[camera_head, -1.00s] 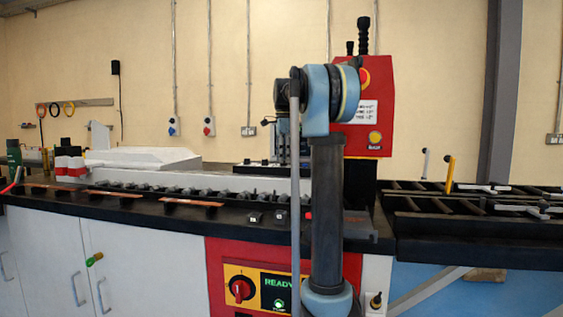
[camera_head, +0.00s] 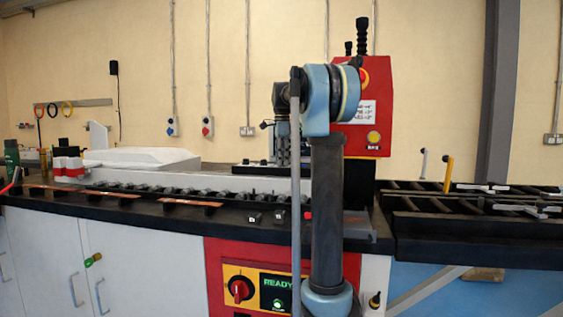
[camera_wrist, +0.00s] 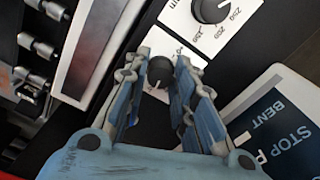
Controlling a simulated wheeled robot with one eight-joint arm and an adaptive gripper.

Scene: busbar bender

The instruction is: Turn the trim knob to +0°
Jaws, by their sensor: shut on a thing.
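My gripper (camera_wrist: 160,66) shows in the wrist view, its two blue-grey fingers on either side of a small dark round knob (camera_wrist: 160,72). It is shut on this knob, which I take to be the trim knob. A pale pointer mark shows at the knob's lower edge, but the fingers hide most of its scale plate, so I cannot read the setting. A second dark knob (camera_wrist: 211,8) with a white pointer and printed numbers sits above on its own white plate.
A plate marked STOP and BENT (camera_wrist: 283,121) lies right of the fingers. Metal rollers (camera_wrist: 36,46) are at the left. In the head view, a red control box (camera_head: 372,110) stands behind my arm, and a red rotary switch (camera_head: 239,289) and READY display (camera_head: 276,285) are below.

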